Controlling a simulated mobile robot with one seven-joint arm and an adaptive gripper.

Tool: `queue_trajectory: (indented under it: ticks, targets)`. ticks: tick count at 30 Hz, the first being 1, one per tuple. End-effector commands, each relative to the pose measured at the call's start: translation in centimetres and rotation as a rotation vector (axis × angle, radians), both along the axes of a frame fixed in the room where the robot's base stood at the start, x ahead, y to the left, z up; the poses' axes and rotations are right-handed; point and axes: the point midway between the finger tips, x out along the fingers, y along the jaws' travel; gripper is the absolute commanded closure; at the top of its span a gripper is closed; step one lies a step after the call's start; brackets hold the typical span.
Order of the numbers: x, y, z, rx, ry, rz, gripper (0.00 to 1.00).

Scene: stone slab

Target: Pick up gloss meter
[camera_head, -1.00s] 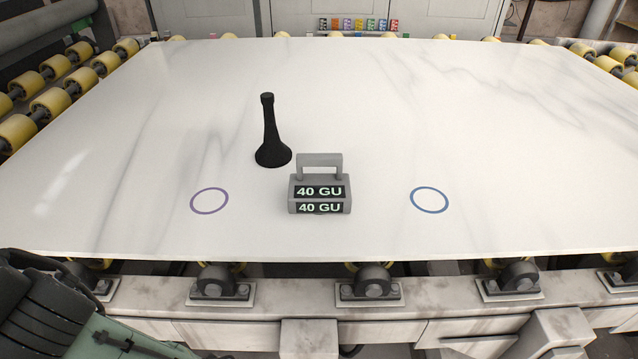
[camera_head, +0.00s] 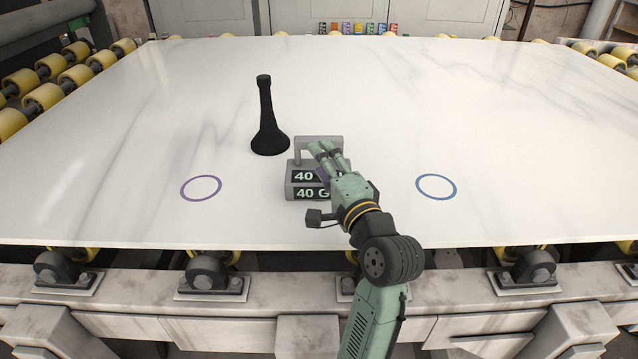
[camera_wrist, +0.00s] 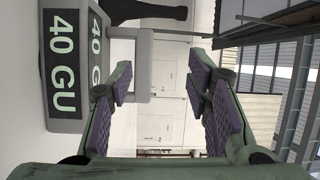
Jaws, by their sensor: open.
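The gloss meter (camera_head: 303,178) is a grey block with "40 GU" labels and a grey handle on top. It stands on the white slab near its front edge. My gripper (camera_head: 320,150) is at its handle in the head view and hides the meter's right part. In the wrist view the meter (camera_wrist: 72,62) is at the upper left, and its handle (camera_wrist: 143,65) reaches toward the space between the fingers. My gripper (camera_wrist: 160,85) is open, with purple pads apart on both sides. I cannot tell whether a finger touches the handle.
A black flared stand (camera_head: 266,125) is upright just behind and left of the meter. A purple ring (camera_head: 201,188) is marked at the left and a blue ring (camera_head: 436,187) at the right. The white slab (camera_head: 480,110) is otherwise clear. Yellow rollers (camera_head: 45,96) line its left side.

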Motion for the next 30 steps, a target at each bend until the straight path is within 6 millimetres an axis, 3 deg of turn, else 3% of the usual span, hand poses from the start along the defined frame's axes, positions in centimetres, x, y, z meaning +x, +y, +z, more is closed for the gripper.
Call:
queue_trajectory:
  ticks: [1,4,12,30]
  targets:
    - [-0.2,-1.3,-1.2,0.024,0.037,-0.012,0.55]
    - [0.0,-2.1,-2.0,0.054,0.073,-0.017,0.55]
    - [3.8,-0.6,-1.9,0.056,0.075,-0.016,0.55]
    - [9.6,1.5,-1.8,0.053,0.073,-0.018,0.55]
